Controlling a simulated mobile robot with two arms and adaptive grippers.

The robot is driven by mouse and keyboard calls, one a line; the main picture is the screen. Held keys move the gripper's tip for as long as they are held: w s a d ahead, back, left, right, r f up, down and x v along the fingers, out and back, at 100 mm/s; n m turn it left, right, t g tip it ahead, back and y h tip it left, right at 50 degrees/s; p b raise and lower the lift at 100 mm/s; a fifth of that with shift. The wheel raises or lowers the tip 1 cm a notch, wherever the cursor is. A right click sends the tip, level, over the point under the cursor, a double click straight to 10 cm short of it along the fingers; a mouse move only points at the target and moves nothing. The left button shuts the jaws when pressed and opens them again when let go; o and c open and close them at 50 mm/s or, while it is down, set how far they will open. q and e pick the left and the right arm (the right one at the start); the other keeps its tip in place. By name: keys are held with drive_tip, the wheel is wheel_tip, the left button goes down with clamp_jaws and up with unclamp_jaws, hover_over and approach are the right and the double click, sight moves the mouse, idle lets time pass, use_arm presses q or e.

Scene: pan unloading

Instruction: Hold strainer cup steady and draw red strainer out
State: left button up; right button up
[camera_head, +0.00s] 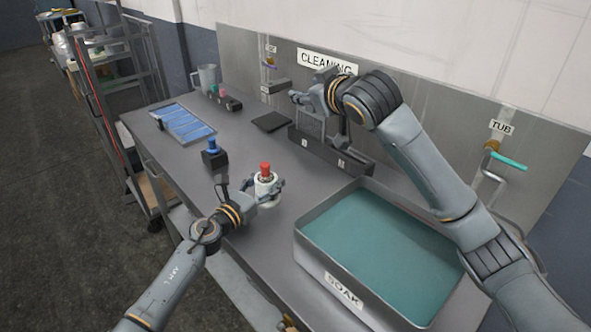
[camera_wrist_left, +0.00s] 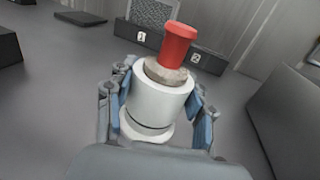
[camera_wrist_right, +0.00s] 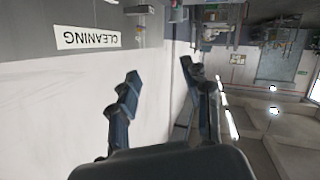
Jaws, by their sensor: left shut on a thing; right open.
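The red strainer (camera_head: 265,169) stands in the white strainer cup (camera_head: 265,187) near the front edge of the bench. In the left wrist view the red handle (camera_wrist_left: 178,45) rises, slightly tilted, from a grey-brown top inside the white cup (camera_wrist_left: 157,103). My left gripper (camera_head: 268,190) is shut around the cup, with a finger on each side of it. My right gripper (camera_head: 300,97) is open and empty, raised over the back of the bench near the CLEANING sign. In the right wrist view its open fingers (camera_wrist_right: 163,100) have only wall and room beyond them.
A SOAK tub (camera_head: 325,262) of teal liquid stands right of the cup. A black block with a blue-topped piece (camera_head: 213,155) is to the left. A dark slotted rack (camera_head: 335,155), numbered 1 and 2, stands behind. A blue tray (camera_head: 183,123) and a jug (camera_head: 207,78) are at the far left.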

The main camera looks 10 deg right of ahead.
drive_tip(key=s+r+n+t+y, duration=0.3)
drive_tip(key=r+n+t+y, duration=0.4)
drive_tip(key=r+n, duration=0.6)
drive_tip(key=s+a+f+n+g+y, duration=0.25)
drive_tip(key=n+y, duration=0.25)
drive_tip(key=n, duration=0.5)
drive_tip(key=n+g+h, duration=0.7)
drive_tip(key=n+g, duration=0.2)
drive_tip(key=n, duration=0.7)
approach(268, 166)
drive_tip(key=x, duration=1.1)
drive_tip(key=shift+a, duration=0.1)
drive_tip(key=shift+m, duration=0.3)
clamp_jaws()
